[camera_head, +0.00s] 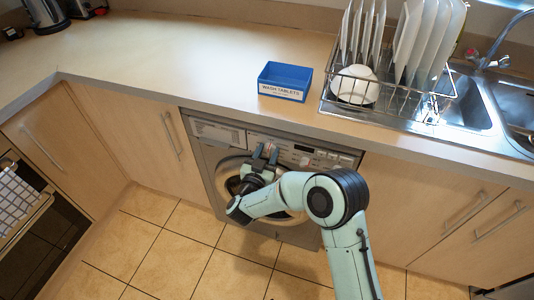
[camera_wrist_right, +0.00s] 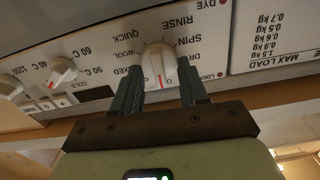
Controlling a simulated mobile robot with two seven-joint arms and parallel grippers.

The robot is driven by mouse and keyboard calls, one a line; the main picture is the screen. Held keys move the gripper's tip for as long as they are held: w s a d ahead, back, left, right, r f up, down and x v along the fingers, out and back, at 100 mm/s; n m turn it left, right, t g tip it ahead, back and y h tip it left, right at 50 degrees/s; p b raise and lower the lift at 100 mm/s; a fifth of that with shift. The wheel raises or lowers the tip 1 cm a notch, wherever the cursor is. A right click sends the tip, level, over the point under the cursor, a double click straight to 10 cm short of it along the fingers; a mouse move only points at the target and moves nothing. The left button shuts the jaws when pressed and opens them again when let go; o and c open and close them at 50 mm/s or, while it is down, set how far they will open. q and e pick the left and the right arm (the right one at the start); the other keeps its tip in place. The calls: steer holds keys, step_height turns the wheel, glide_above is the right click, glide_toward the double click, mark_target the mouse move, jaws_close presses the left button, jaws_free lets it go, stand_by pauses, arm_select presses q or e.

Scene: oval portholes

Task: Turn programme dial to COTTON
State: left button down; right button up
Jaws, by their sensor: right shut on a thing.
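The washing machine (camera_head: 207,155) is built in under the worktop, its front panel facing me. In the right wrist view, the white programme dial (camera_wrist_right: 157,63) sits on the panel, ringed by labels such as QUICK, RINSE, SPIN and WOOL. A small red mark shows on the dial's near side. I cannot read COTTON; the fingers hide part of the ring. My right gripper (camera_wrist_right: 160,88) has its two dark fingers on either side of the dial and is shut on it. In the head view, the right gripper (camera_head: 265,153) is at the panel above the round door. My left gripper is out of view.
A smaller white knob (camera_wrist_right: 63,72) with temperature labels is beside the dial. A blue wash tablets box (camera_head: 285,80) stands on the worktop above. A dish rack (camera_head: 410,102) with plates is beside the sink. The floor before the machine is clear.

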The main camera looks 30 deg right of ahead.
steer(key=m+b, duration=0.1)
steer(key=m, duration=0.2)
steer(key=shift+s+f+m, duration=0.1)
steer(key=shift+f+m, duration=0.05)
steer(key=shift+m, duration=0.15)
steer(key=shift+d+m+b, duration=0.1)
steer(key=shift+m+b, duration=0.7)
steer(key=shift+m, duration=0.6)
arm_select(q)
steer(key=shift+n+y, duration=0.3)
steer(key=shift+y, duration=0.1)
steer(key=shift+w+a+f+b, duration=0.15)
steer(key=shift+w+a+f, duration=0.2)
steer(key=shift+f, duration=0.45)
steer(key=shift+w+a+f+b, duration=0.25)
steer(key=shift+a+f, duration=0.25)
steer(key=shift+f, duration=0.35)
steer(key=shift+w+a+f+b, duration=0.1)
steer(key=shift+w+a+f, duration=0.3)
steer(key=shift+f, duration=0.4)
arm_select(e)
steer(key=shift+s+m, duration=0.1)
steer(key=shift+m, duration=0.6)
steer(key=o, duration=1)
